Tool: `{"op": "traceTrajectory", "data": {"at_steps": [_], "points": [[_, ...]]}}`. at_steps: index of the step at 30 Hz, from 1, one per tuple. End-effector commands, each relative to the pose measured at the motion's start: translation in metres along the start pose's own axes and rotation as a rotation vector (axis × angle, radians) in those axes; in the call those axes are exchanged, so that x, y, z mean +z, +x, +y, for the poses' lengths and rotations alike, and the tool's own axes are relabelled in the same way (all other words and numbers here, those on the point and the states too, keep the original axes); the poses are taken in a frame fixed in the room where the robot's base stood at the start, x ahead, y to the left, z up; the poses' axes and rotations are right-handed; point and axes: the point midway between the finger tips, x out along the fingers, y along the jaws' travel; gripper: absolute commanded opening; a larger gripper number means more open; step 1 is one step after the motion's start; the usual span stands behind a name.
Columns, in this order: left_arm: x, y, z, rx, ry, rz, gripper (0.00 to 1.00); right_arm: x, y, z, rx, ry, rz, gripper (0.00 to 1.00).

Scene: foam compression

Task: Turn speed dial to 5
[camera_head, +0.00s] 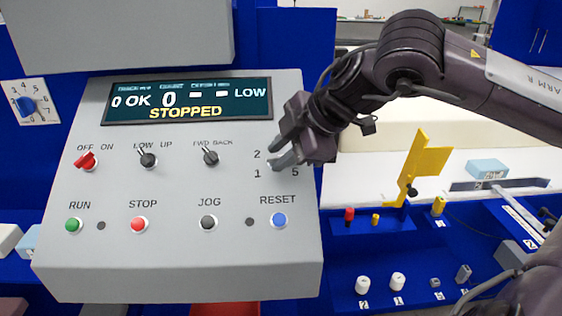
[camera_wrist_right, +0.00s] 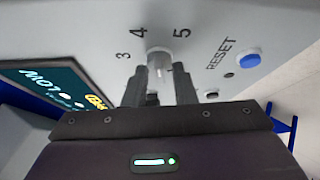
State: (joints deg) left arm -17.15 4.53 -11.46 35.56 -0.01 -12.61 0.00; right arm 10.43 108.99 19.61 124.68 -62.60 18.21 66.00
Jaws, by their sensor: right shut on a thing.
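The speed dial (camera_wrist_right: 159,60) is a pale round knob on the grey control panel (camera_head: 180,255), with 3, 4 and 5 printed around it in the right wrist view. My right gripper (camera_head: 282,154) reaches the panel's right side, and its two fingers (camera_wrist_right: 160,82) are shut on the dial, one on each side. In the head view the fingers hide most of the dial; 1, 2 and 5 show around it. I cannot tell which number the dial points to. The display (camera_head: 188,100) reads STOPPED, 0 and LOW. My left gripper is not in view.
The blue RESET button (camera_head: 279,220) is just below the dial. Switches (camera_head: 148,160) and RUN, STOP and JOG buttons lie left. A blue dial (camera_head: 27,106) is on a white plate at far left. A yellow bracket (camera_head: 424,165) stands right of the panel.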

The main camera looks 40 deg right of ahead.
Motion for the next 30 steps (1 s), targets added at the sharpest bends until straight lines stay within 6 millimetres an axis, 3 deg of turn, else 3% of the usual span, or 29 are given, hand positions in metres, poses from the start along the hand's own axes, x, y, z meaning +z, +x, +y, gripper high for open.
{"op": "traceTrajectory", "data": {"at_steps": [9, 21, 30], "points": [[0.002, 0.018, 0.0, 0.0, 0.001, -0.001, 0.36, 0.001, 0.002, -0.004, 0.155, 0.251, -0.002, 0.02], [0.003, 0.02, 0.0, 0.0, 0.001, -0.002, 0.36, 0.0, 0.002, -0.007, 0.296, 0.486, -0.006, 0.02], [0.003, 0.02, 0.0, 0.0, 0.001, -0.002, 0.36, 0.0, 0.002, -0.008, 0.339, 0.561, -0.007, 0.01]]}}
